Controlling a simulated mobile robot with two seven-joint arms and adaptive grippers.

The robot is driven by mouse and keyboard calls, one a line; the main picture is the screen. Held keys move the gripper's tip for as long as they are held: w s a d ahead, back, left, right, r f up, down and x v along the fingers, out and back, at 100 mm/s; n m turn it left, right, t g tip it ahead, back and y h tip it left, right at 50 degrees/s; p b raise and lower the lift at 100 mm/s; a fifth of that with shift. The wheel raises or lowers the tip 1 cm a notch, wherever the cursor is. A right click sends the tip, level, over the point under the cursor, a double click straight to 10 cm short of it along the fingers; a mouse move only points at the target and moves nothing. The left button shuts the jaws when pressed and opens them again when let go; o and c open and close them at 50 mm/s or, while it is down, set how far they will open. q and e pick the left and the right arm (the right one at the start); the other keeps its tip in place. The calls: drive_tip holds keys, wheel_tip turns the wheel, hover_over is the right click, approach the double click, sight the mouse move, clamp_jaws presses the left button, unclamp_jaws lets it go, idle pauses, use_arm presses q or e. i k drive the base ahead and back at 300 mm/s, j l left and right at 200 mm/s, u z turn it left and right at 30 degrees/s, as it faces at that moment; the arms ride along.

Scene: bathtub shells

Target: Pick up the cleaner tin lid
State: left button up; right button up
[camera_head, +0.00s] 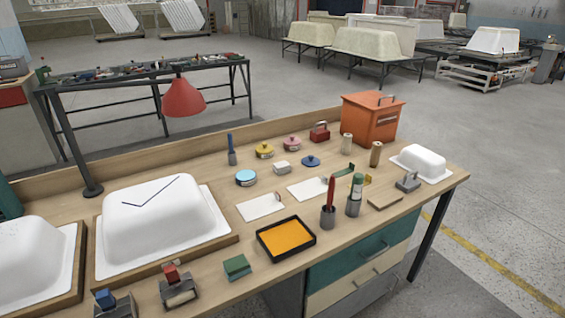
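A blue lid with a small knob (311,161) lies flat on the workbench (225,165), right of the middle. A light blue round tin (246,177) without a knob on top stands to its left. A yellow tin with a knobbed lid (264,150) and a pink tin with a knobbed lid (292,143) stand behind. I cannot read any label that tells which is the cleaner tin; the loose blue lid matches the light blue tin best. Neither of my grippers is in view.
A small whitish block (281,168) sits left of the blue lid. An orange box (372,120), a red weight-like block (319,132) and cylinders (346,144) stand behind and right. White cards (261,205) and an orange tray (286,239) lie in front. A red lamp (183,98) overhangs the left.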

sight(310, 161)
drive_tip(key=l+u, duration=0.15)
drive_tip(key=u, duration=0.3)
drive_tip(key=l+u, duration=0.15)
drive_tip(key=u, duration=0.25)
drive_tip(key=l+u, duration=0.15)
drive_tip(key=u, duration=0.3)
drive_tip(key=k+l+u, duration=0.1)
drive_tip(key=l+u, duration=0.25)
drive_tip(key=k+l+u, duration=0.2)
drive_tip(key=l+u, duration=0.15)
drive_tip(key=l, duration=0.15)
drive_tip(key=k+l+u, duration=0.2)
drive_tip(key=l, duration=0.2)
drive_tip(key=k+l+u, duration=0.4)
drive_tip(key=k+l, duration=0.6)
